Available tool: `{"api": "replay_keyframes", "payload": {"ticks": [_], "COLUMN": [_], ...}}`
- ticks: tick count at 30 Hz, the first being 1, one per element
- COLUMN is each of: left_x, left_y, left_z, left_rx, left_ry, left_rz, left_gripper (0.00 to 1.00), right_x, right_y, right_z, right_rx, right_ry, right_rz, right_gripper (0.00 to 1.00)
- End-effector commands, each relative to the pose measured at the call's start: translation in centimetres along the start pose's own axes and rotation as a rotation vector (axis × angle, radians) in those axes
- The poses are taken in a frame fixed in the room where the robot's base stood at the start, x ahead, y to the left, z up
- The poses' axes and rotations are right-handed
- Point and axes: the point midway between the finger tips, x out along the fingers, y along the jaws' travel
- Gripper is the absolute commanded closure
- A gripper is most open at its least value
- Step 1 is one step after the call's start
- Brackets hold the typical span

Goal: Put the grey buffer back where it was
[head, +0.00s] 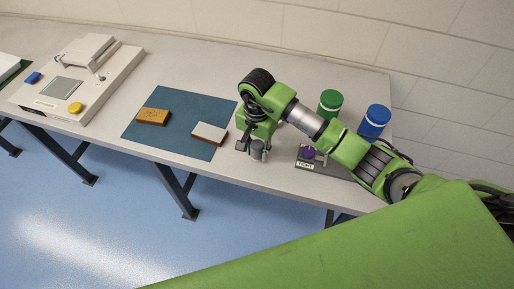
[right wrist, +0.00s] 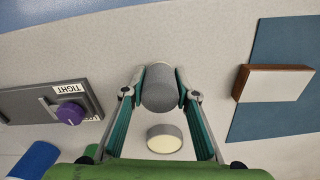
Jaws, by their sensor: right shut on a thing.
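The grey buffer, a plain grey cylinder (right wrist: 160,90), is between the two fingers of my right gripper (right wrist: 161,78), which is shut on it. In the head view my right gripper (head: 258,141) is over the front part of the table, right of the blue mat, and the grey buffer (head: 258,152) shows only in part under it. I cannot tell whether it touches the table. My left gripper is not in view.
A short round grey thing with a cream top (right wrist: 165,138) is close by. A dark plate with a purple knob (right wrist: 69,113) marked TIGHT is to one side. The blue mat (head: 180,142) bears an orange-topped block (head: 153,116) and a white-topped block (head: 209,132). Green (head: 330,102) and blue (head: 375,120) canisters stand behind.

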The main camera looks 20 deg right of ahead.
Motion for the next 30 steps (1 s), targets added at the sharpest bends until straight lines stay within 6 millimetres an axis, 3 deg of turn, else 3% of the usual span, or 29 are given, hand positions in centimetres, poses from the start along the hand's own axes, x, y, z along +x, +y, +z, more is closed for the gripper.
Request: {"api": "replay_keyframes", "payload": {"ticks": [2, 14, 15, 17, 30], "left_x": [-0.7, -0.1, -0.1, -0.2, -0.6], "left_y": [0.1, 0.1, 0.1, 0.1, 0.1], "left_z": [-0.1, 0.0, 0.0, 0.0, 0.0], "left_rx": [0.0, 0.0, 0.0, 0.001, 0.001], "left_ry": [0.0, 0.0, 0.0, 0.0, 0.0], "left_rz": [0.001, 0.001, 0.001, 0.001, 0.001], "left_gripper": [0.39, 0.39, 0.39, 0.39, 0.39], "right_x": [0.5, 1.3, 1.2, 1.2, 0.6], "right_y": [-0.1, -0.1, -0.1, -0.1, -0.1], "right_z": [0.0, -0.1, -0.1, -0.1, -0.1], "right_rx": [0.003, 0.001, 0.001, 0.001, 0.0], "right_ry": [-0.002, 0.003, 0.003, 0.002, 0.002], "right_rz": [-0.002, -0.004, -0.004, -0.004, -0.004], "right_gripper": [0.9, 0.9, 0.67, 0.56, 0.56]}}
